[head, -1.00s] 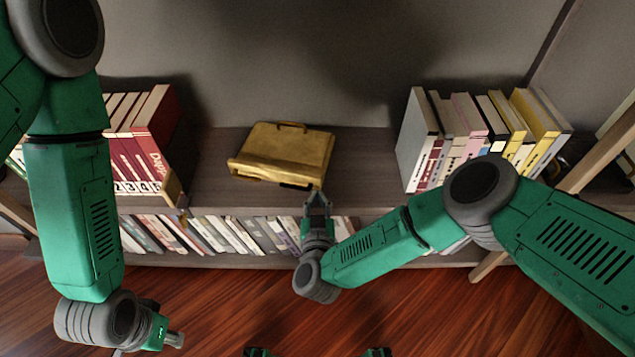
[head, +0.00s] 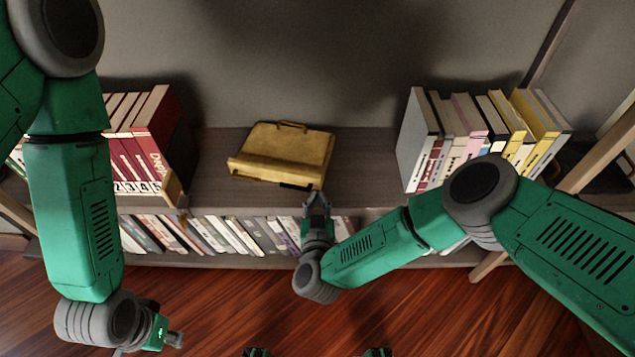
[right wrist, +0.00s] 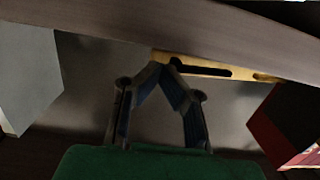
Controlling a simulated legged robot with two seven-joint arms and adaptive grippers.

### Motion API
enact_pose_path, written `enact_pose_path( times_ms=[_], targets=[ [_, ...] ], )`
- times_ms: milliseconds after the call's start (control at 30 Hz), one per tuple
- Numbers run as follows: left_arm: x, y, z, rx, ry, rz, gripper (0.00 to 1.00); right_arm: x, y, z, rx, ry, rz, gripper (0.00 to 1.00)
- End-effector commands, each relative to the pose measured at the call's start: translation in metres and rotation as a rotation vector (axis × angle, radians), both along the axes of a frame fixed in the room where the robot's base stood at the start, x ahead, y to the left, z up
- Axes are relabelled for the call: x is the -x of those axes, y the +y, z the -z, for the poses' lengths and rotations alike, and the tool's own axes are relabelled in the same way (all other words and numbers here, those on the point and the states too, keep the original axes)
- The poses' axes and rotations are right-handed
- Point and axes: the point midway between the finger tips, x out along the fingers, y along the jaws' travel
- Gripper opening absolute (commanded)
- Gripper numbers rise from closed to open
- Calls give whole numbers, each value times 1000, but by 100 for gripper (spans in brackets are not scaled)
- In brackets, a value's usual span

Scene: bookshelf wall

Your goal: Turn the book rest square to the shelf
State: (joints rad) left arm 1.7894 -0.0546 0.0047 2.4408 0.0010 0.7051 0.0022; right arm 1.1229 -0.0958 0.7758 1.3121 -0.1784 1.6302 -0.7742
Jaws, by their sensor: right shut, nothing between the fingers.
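The book rest (head: 283,152) is a worn yellow-brown stand on the shelf top (head: 365,170), between two rows of books. It sits askew, its front edge slanting down to the right in the head view. A dark strip shows at its front right. My right gripper (head: 316,196) is shut and empty at the shelf's front edge, just in front of the rest's right corner; I cannot tell whether it touches. In the right wrist view its fingertips (right wrist: 165,66) meet beside a yellow part of the rest (right wrist: 205,67). My left gripper (head: 172,338) is low at left, away from the shelf; its jaws are unclear.
Red and white books (head: 140,145) stand left of the rest, with a small wooden piece (head: 174,187) at their front. Grey, pink and yellow books (head: 470,130) stand at right. The shelf top between the rest and the right books is clear. More books (head: 230,235) fill the level below.

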Motion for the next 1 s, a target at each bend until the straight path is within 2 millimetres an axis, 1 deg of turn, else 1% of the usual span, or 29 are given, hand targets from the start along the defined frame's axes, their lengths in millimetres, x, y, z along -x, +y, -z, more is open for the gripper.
enact_pose_path(
  times_ms=[267,1000],
  targets=[
    [0,0,2,0,0,0,28,-4,0,0,0,-1,0,0],
    [0,0,10,0,0,0,28,-22,0,0,0,-1,0,0]
  ],
)
